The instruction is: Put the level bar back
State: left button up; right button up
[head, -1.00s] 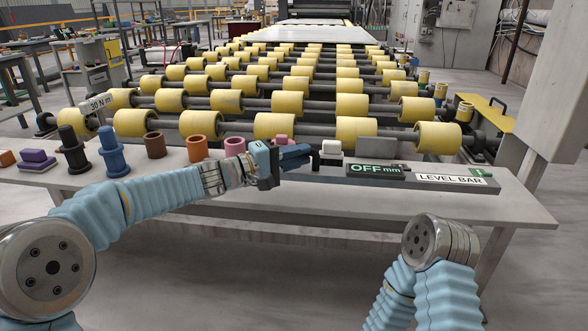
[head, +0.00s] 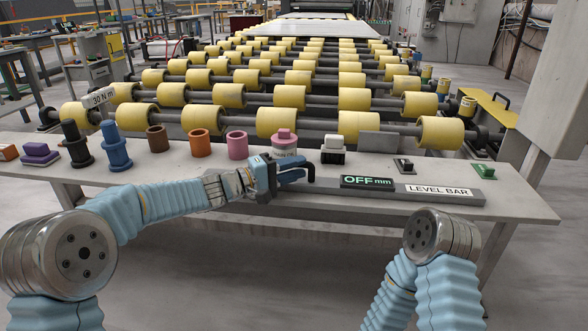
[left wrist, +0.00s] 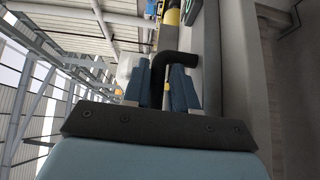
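The level bar (head: 330,190) is a long dark grey bar with a white LEVEL BAR label and a display reading OFF mm (head: 367,182). It lies lengthwise along the bench's front part; I cannot tell whether it rests on the top or hangs just above it. My left gripper (head: 288,174) is at its left end, shut on the bar's black bent handle. The left wrist view shows this handle (left wrist: 178,60) between the blue fingers (left wrist: 173,88). The bar's left end is partly hidden by the gripper. My right gripper is out of view.
Behind the bar stand a white-and-black block (head: 333,150), a pink knob (head: 284,138), a black switch (head: 404,165) and a green switch (head: 484,170). Coloured rings and blue and black pegs stand left on the bench (head: 520,208). Yellow rollers (head: 355,125) lie beyond.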

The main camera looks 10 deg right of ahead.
pick_arm(q)
jog(key=shift+o, duration=1.2)
